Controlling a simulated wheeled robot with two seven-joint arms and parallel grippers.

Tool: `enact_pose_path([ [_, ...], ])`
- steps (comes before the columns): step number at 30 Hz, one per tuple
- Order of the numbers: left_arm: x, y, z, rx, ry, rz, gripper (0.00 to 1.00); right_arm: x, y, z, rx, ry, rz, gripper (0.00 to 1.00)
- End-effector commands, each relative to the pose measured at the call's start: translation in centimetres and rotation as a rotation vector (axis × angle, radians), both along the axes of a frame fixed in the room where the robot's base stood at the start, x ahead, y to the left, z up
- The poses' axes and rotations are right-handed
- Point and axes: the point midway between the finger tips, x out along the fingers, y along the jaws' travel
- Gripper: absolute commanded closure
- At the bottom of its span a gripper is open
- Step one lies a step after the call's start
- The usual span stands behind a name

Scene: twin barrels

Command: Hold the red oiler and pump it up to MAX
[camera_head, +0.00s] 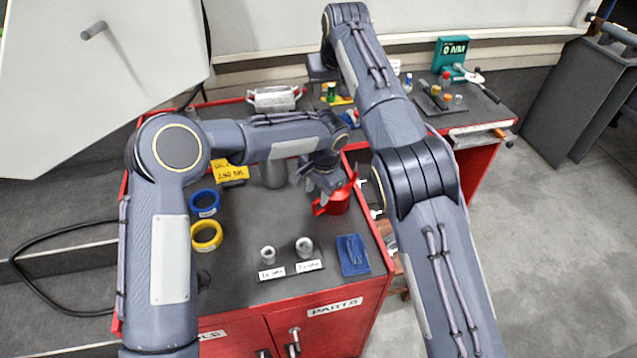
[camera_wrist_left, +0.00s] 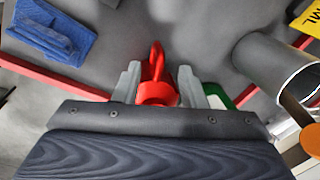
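The red oiler (camera_head: 338,203) stands on the dark top of the red cart, right of the grey cylinder; it is partly hidden by my left gripper. My left gripper (camera_head: 324,186) is over it. In the left wrist view, the oiler (camera_wrist_left: 157,92) lies between the two spread fingers of my left gripper (camera_wrist_left: 158,75), its red loop reaching out beyond the fingertips. Gaps show beside this loop, and I see no clear grip. The lower part of the oiler is hidden by the gripper housing. My right gripper is hidden behind its arm at the far bench.
A grey cylinder (camera_head: 274,172) and yellow sign (camera_head: 230,171) stand left of the oiler. Blue (camera_head: 204,203) and yellow (camera_head: 207,236) tape rolls, two metal nuts and a blue cloth (camera_head: 352,254) lie nearer. The cart's middle is clear.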

Motion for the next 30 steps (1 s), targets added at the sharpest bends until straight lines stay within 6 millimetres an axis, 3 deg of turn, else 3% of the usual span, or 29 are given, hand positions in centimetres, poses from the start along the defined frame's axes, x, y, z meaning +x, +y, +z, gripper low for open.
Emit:
enact_pose_path([
  [3,0.1,0.3,-2.0,0.000,0.004,-0.001,0.62,0.0,0.0,0.0,0.000,0.000,0.000,0.64],
  [9,0.4,0.5,-4.0,-0.001,0.002,0.001,0.62,0.0,0.0,0.0,0.000,0.000,0.000,0.64],
  [20,0.4,0.5,-4.4,-0.001,0.001,0.001,0.62,0.0,0.0,0.0,0.000,0.000,0.000,0.64],
  [28,0.4,0.5,-4.4,-0.001,0.001,0.001,0.98,0.0,0.0,0.0,0.000,0.000,0.000,0.64],
  [30,0.4,0.5,-4.4,-0.001,0.001,0.001,1.00,0.0,0.0,0.0,0.000,0.000,0.000,0.64],
])
